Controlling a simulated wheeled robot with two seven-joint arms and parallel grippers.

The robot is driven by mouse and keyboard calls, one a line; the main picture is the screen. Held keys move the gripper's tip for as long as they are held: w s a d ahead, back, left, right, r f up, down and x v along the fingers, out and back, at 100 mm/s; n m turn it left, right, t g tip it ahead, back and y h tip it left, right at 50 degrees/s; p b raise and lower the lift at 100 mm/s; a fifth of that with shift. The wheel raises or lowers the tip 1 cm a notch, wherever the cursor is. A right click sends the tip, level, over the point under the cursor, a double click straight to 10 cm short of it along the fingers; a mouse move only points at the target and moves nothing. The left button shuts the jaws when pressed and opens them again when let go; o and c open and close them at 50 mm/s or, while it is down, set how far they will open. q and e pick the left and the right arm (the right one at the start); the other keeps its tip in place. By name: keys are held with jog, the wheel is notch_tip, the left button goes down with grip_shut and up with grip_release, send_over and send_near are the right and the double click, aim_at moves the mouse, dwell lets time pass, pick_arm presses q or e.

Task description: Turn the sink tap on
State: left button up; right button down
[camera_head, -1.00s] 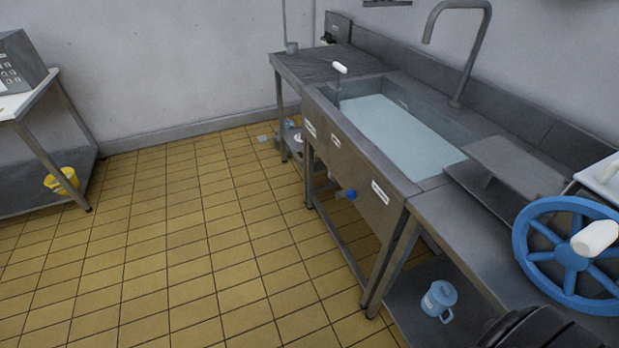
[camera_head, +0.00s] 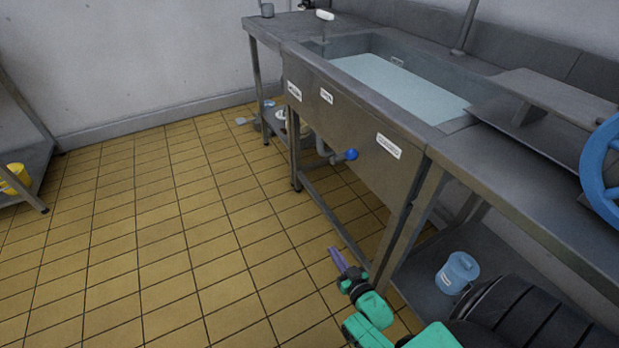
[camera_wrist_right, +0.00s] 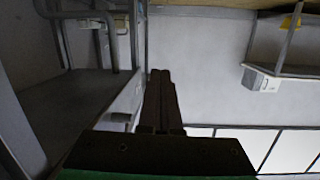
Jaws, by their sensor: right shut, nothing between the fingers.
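The steel sink (camera_head: 400,85) is built into the counter at the upper right and has pale blue water in its basin. The tap's pipe (camera_head: 465,32) rises behind the basin, and its top is cut off by the frame. A white-topped lever (camera_head: 324,15) stands at the basin's far left corner. A blue knob (camera_head: 351,154) sits on a pipe below the sink front. My right gripper (camera_head: 333,250) is shut and empty over the floor, in front of the sink legs and apart from the knob. Its closed fingers also show in the right wrist view (camera_wrist_right: 160,80). My left gripper is out of view.
A blue lidded bucket (camera_head: 457,272) stands on the lower shelf under the right counter (camera_head: 500,160). A blue wheel (camera_head: 602,175) is at the right edge. A yellow bucket (camera_head: 15,178) is at far left. The tiled floor (camera_head: 150,240) is clear.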

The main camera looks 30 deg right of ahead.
pick_arm(q)
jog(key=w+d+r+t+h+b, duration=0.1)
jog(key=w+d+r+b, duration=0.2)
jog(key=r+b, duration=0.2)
jog(key=b, duration=0.2)
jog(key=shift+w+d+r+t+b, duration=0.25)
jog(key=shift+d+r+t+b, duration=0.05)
pick_arm(e)
jog(key=d+r+m+t+h, duration=0.2)
jog(key=d+r+t+h, duration=0.1)
jog(key=r, duration=0.3)
jog(key=s+d+r+m+t+h, duration=0.1)
jog(key=d+r+m+t+h, duration=0.1)
jog(key=r+t, duration=0.4)
jog(key=shift+d+r+h, duration=0.75)
jog(key=shift+r+h, duration=0.05)
send_near(346, 157)
jog(key=w+d+r, duration=0.2)
jog(key=w+r, duration=0.1)
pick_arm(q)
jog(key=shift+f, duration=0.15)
pick_arm(e)
jog(key=shift+w+d+r, duration=0.25)
jog(key=shift+w+r, duration=0.05)
jog(key=shift+w, duration=0.1)
